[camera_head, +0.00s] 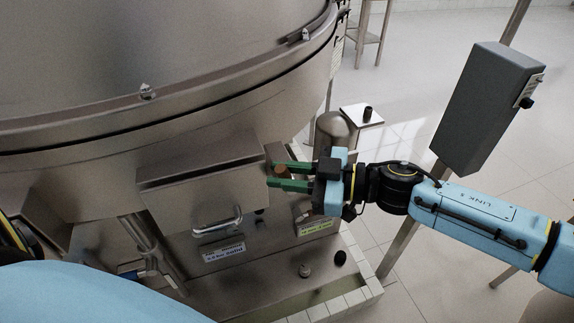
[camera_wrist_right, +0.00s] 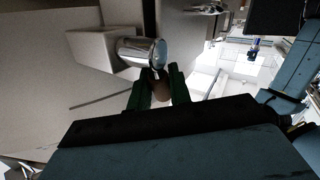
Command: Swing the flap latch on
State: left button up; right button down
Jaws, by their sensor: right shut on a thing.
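The right gripper (camera_head: 289,177) has green fingers closed around a small brown knob (camera_head: 281,169) at the right end of the steel flap box (camera_head: 205,165). The knob appears to be the flap latch's grip. In the right wrist view, the brown knob (camera_wrist_right: 160,91) sits between the green fingertips (camera_wrist_right: 160,88), just below a shiny chrome cylinder (camera_wrist_right: 140,52) on a pale block. The fingers partly hide the knob and latch. My left gripper is not in view; only part of my left arm shows at the lower left.
The large round steel vessel (camera_head: 150,60) fills the upper left. A grey box on a post (camera_head: 485,105) stands to the right, above my right arm. Open tiled floor (camera_head: 440,60) lies behind.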

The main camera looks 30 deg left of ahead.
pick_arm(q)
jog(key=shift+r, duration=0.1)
pick_arm(e)
jog(key=c, duration=1.3)
grip_release()
pick_arm(q)
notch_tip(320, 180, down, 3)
jog(key=b, duration=0.2)
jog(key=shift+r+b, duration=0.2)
jog(key=shift+b, duration=0.15)
pick_arm(e)
jog(key=v, duration=1.3)
jog(key=shift+r, duration=0.2)
jog(key=shift+w+d, duration=0.1)
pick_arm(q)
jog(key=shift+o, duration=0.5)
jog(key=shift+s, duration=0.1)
